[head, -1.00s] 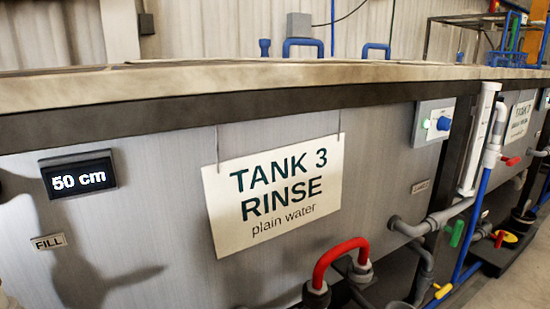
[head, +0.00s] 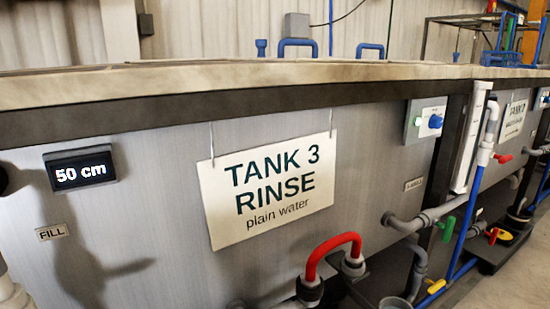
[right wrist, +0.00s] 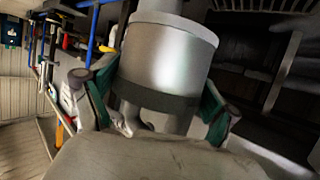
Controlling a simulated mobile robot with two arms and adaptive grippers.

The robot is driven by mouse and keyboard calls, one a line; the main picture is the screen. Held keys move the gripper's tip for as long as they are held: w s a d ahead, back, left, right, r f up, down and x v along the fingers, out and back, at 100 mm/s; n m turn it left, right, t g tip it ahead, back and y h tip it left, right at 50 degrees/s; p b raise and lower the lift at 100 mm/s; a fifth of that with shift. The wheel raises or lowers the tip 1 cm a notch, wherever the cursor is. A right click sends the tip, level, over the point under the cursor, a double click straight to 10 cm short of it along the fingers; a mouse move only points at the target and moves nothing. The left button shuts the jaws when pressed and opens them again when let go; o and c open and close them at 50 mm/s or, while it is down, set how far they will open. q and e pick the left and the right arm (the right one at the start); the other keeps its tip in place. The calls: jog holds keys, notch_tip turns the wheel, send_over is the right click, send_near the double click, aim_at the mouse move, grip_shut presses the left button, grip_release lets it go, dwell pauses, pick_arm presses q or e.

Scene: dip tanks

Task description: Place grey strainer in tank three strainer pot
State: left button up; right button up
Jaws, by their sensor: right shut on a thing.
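In the right wrist view a light grey cylinder (right wrist: 170,55), which looks like the grey strainer, sits between the fingers of my right gripper (right wrist: 158,108). The green-padded fingers are shut on its sides around a darker band. Its inside is hidden. In the head view the front of tank three (head: 140,160) carries a hanging sign (head: 267,190) reading "TANK 3 RINSE plain water". A grey round rim (head: 394,303) at the bottom edge may be the strainer pot, but it is mostly cut off. Neither gripper shows in the head view.
A red curved handle (head: 334,245) on dark fittings stands below the sign. Grey pipes (head: 425,215) and a blue pipe (head: 468,215) run at the right. A display (head: 80,169) reads 50 cm. A pale ledge (head: 250,82) tops the tank. Floor shows at the lower right.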

jog(key=s+a+r+n+g+y, duration=0.1)
jog(key=s+a+r+n+y, duration=0.2)
jog(key=r, duration=0.9)
jog(key=s+a+r+n+g+y, duration=0.2)
jog(key=a+r+n+y, duration=0.4)
jog(key=r, duration=0.6)
jog(key=s+a+r+n+g+y, duration=0.2)
jog(key=s+a+r+n+y, duration=0.2)
jog(key=a+r, duration=0.3)
notch_tip(320, 180, up, 5)
jog(key=shift+s+a+f+n+y, duration=0.1)
jog(key=shift+s+a+n+y, duration=0.2)
jog(key=shift+s+y, duration=0.15)
